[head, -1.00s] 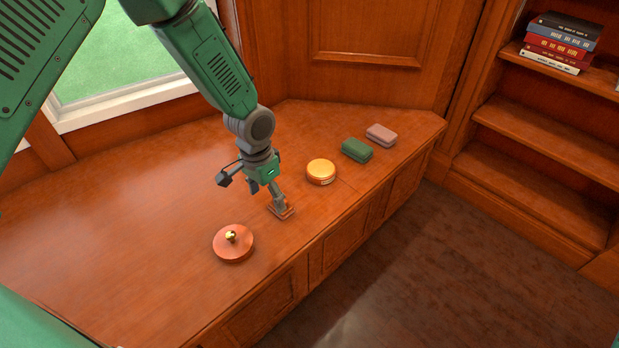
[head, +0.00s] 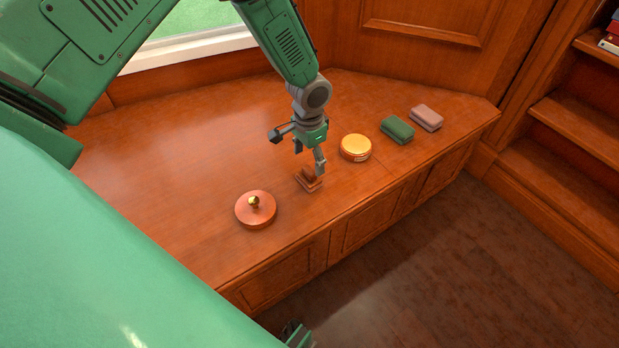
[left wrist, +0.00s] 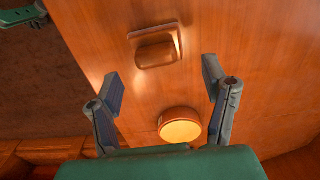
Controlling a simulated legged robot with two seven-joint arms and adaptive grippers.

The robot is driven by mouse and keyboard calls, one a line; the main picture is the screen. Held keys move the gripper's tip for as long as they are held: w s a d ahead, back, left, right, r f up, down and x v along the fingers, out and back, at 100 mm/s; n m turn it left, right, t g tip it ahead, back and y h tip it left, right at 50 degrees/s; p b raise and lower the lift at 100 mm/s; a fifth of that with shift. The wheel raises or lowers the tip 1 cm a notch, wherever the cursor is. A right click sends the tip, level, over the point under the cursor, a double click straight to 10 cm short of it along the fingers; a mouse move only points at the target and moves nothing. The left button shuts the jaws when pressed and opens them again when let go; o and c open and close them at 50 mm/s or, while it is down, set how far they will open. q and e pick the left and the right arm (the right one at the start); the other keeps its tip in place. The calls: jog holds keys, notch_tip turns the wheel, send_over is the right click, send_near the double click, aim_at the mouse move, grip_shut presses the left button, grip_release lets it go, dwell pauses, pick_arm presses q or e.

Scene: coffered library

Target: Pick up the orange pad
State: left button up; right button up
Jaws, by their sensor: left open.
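The orange pad (head: 309,183) looks like a small orange-brown block with a flatter base, close in colour to the wood. It lies on the wooden counter between a round red-brown lid and a yellow tin. My left gripper (head: 309,160) is open just above it, one finger partly overlapping it in the head view. In the left wrist view the pad (left wrist: 155,48) lies beyond the fingertips of my left gripper (left wrist: 161,75), with nothing between them. What seems to be my right gripper (head: 297,334) shows only in part at the bottom edge; its jaws are unclear.
The red-brown lid (head: 256,212) with a gold knob stands left of the pad. The yellow tin (head: 356,148), a green pad (head: 397,130) and a pink pad (head: 426,118) are to the right. The counter (head: 170,150) is bare on the left. Shelves (head: 575,135) stand at right.

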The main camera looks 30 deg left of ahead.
aim_at(309, 169)
pick_arm(q)
notch_tip(309, 169, down, 5)
jog(key=shift+s+d+r+b, duration=0.1)
jog(key=shift+s+d+b, duration=0.05)
jog(key=shift+b, duration=0.55)
jog(key=shift+r, duration=0.1)
jog(key=c, duration=1.3)
jog(key=shift+o, duration=0.2)
jog(key=shift+r, duration=0.1)
notch_tip(309, 169, up, 10)
jog(key=p, duration=0.3)
jog(key=shift+o, duration=0.7)
